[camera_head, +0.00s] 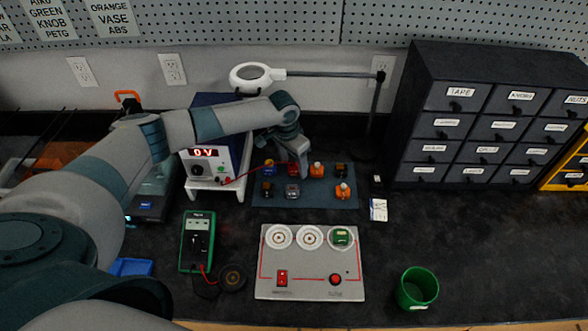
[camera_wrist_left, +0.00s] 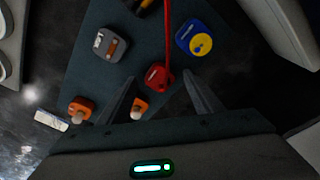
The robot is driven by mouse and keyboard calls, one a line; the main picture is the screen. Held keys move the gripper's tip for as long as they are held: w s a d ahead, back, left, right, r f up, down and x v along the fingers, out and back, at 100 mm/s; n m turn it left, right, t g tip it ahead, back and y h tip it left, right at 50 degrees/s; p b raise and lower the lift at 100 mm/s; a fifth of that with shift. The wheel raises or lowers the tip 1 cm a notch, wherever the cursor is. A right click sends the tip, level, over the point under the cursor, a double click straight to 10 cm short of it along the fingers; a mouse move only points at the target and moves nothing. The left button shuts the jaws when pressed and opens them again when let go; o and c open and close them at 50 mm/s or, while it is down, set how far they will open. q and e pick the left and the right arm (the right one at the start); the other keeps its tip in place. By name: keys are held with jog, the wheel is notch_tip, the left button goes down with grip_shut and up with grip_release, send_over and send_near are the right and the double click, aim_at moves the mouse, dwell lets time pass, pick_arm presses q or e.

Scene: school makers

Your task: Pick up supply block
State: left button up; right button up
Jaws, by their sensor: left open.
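Several small coloured blocks stand on a blue-grey mat (camera_head: 318,201) at the back of the bench. A red block (camera_head: 293,169) is near the mat's far edge. In the left wrist view the red block (camera_wrist_left: 156,75) lies just beyond and between my fingertips, apart from them, with a red lead at its side. I cannot tell by a label which one is the supply block. My left gripper (camera_head: 301,168) is open above the mat, pointing down, and partly hides the blocks. It also shows in the left wrist view (camera_wrist_left: 160,86). My right gripper is not in view.
A blue-and-yellow block (camera_wrist_left: 194,38), a grey block (camera_wrist_left: 112,45) and orange blocks (camera_wrist_left: 82,108) surround the red one. The power supply (camera_head: 212,151) stands left. A circuit board (camera_head: 310,262), multimeter (camera_head: 197,240) and green cup (camera_head: 417,288) are in front. Drawers (camera_head: 485,115) stand right.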

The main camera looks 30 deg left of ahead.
aim_at(295, 165)
pick_arm(q)
jog(key=c, duration=1.1)
jog(key=shift+c, duration=0.2)
jog(key=shift+r, duration=0.15)
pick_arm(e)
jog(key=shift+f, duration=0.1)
